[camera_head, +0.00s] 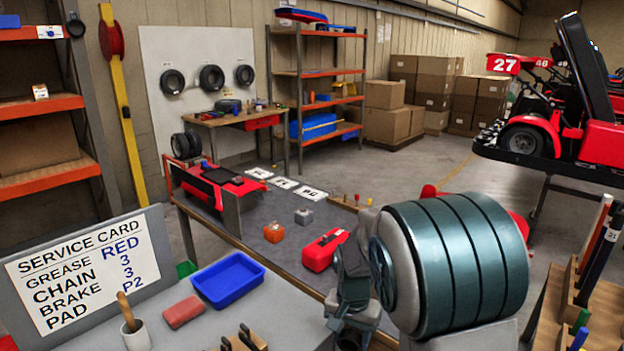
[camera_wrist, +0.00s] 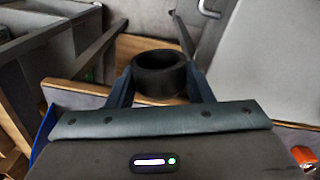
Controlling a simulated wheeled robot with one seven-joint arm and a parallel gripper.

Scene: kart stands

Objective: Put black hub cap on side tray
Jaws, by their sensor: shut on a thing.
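The black hub cap (camera_wrist: 160,75) shows in the wrist view as a short, thick black ring with an open middle. My gripper (camera_wrist: 160,82) is shut on it, one finger on each side. In the head view my gripper (camera_head: 350,312) is at the lower middle, partly hidden by my own arm; I cannot make out the hub cap clearly there. A blue tray (camera_head: 228,279), empty, lies on the grey side table to the left of my gripper. I cannot tell for sure that it is the side tray.
A red eraser-like block (camera_head: 183,312), a pot with a wooden handle (camera_head: 134,334) and a service card (camera_head: 90,270) stand near the blue tray. The long dark bench (camera_head: 270,215) behind carries a red box (camera_head: 325,250) and an orange block (camera_head: 274,232). Its middle has free room.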

